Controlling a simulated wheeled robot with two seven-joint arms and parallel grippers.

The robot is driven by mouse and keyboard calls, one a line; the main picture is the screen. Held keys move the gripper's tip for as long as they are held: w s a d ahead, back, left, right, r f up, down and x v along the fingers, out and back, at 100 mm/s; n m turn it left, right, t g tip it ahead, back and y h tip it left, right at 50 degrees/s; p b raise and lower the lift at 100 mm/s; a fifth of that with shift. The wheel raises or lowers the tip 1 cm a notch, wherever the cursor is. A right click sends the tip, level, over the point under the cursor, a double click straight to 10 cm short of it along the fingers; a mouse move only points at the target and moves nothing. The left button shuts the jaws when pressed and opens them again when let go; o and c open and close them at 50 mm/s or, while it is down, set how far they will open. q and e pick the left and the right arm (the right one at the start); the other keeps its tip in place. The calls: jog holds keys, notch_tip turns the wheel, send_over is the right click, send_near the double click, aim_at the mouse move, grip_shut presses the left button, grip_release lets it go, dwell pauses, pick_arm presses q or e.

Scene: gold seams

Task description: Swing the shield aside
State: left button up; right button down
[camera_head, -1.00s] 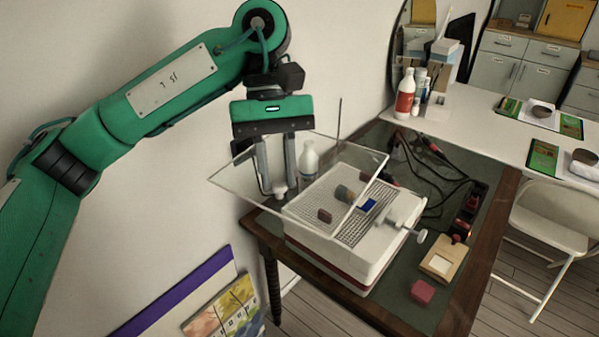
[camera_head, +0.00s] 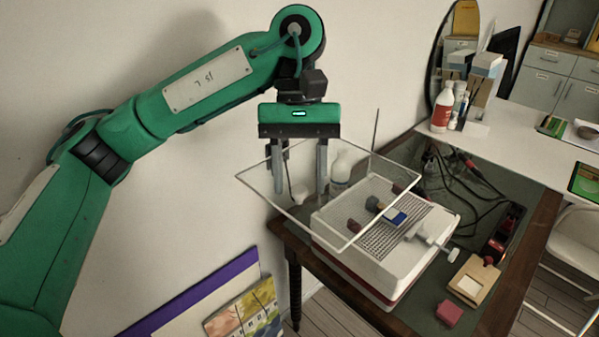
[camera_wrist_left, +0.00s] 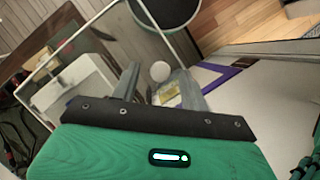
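The shield (camera_head: 262,182) is a clear pane with pale edges. It is tilted over the left part of the white machine (camera_head: 385,280) in the head view, and its edge shows in the wrist view (camera_wrist_left: 95,20). A white round knob (camera_head: 299,195) sits at its left side; it also shows in the wrist view (camera_wrist_left: 160,71). My left gripper (camera_head: 299,188) points down at the knob. Its fingers stand apart on either side of the knob, with gaps visible in the wrist view (camera_wrist_left: 158,84). My right gripper is not in view.
A white bottle (camera_head: 340,168) stands behind the pane. A blue-and-white block (camera_head: 395,217) lies on the machine's grid. The wall is close on the left.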

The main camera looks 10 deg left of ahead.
pick_arm(q)
jog(key=shift+w+r, duration=0.15)
jog(key=shift+r, duration=0.25)
jog(key=p+v, duration=0.2)
jog(key=v, duration=1.1)
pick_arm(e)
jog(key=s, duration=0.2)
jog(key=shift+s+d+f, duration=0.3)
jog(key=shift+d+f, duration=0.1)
pick_arm(q)
jog(key=shift+f, duration=0.1)
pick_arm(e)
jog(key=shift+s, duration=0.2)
